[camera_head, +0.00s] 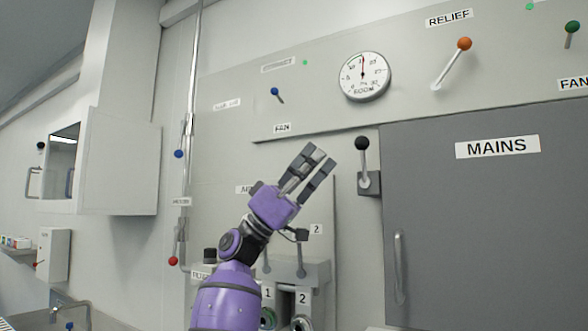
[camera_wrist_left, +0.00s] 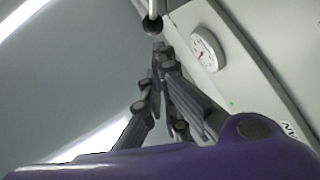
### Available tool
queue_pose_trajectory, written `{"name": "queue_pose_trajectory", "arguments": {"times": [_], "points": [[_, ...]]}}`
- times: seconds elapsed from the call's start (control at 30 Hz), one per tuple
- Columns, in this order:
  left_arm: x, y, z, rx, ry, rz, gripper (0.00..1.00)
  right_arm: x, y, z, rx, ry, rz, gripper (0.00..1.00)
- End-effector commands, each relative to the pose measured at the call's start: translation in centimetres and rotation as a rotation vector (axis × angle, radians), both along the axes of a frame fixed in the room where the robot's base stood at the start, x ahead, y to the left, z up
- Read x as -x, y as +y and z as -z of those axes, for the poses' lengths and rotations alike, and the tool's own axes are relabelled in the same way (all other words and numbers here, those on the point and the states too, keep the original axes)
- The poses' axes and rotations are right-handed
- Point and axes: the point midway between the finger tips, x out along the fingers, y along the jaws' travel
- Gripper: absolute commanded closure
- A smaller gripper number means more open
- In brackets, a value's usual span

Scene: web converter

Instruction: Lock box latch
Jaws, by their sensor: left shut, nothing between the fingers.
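The box marked MAINS (camera_head: 470,220) is a large grey cabinet at the right of the head view, with its door closed against the wall panel. A lever with a black ball knob (camera_head: 362,143) stands upright on a grey bracket (camera_head: 369,183) at the box's upper left edge. My left gripper (camera_head: 320,158) is just left of the knob, fingers angled up and right, shut and empty. In the left wrist view, a black knob on a metal rod (camera_wrist_left: 152,26) shows just beyond the fingertips (camera_wrist_left: 160,48); I cannot tell whether they touch. My right gripper is not in view.
A pale handle (camera_head: 400,268) is on the box door. Above are a round dial (camera_head: 364,76), an orange RELIEF lever (camera_head: 464,44) and a blue FAN lever (camera_head: 274,91). Levers and sockets marked 1 and 2 (camera_head: 300,270) are below my gripper. A wall cabinet (camera_head: 118,160) is left.

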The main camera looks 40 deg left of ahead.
Motion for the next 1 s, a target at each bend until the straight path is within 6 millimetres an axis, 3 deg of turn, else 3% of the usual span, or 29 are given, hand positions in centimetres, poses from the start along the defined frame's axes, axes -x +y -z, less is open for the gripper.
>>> {"name": "queue_pose_trajectory", "arguments": {"times": [0.03,0.3,1.0], "points": [[0.1,-0.6,-1.6,0.000,-0.009,0.002,1.00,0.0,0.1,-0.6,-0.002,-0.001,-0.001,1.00],[-2.1,-3.3,-0.9,0.001,-0.002,0.000,1.00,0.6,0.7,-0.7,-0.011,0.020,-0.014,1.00],[-3.5,-3.9,-0.8,-0.040,0.012,0.000,1.00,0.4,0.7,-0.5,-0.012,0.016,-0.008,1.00]]}}
